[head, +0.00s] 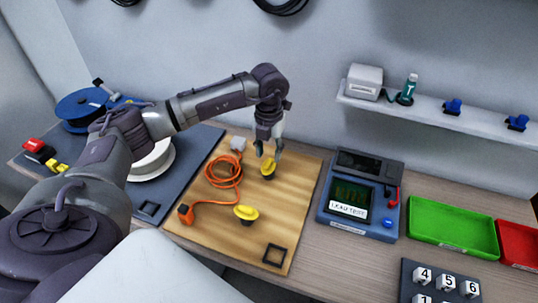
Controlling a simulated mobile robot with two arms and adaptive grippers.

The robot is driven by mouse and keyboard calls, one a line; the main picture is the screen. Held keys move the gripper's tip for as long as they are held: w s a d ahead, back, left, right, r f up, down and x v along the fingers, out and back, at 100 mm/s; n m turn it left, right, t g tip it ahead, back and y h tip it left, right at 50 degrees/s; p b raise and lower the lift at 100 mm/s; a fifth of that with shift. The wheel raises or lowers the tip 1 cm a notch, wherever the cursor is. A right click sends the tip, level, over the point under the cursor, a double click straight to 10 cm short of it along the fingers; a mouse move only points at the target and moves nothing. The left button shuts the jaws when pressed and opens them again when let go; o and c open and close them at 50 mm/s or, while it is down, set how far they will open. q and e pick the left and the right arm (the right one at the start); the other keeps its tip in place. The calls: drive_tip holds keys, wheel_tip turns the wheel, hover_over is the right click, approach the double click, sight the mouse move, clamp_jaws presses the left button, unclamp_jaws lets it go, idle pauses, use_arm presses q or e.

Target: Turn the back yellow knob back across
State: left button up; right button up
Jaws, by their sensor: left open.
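The back yellow knob (268,169) stands on the wooden board (215,240), towards its far side. A second yellow knob (246,214) is on the same board, nearer to me. My left gripper (268,153) points down just above the back knob, its fingers apart. I cannot tell from this view whether the fingertips touch the knob. My right gripper is not in view.
An orange cable (223,170) lies coiled left of the back knob. A blue tester (358,195) stands right of the board, then a green tray (453,229) and a red tray (517,243). A shelf (440,117) is on the wall.

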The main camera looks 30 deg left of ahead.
sight(269, 162)
use_arm(q)
drive_tip(key=shift+f, duration=1.6)
clamp_jaws()
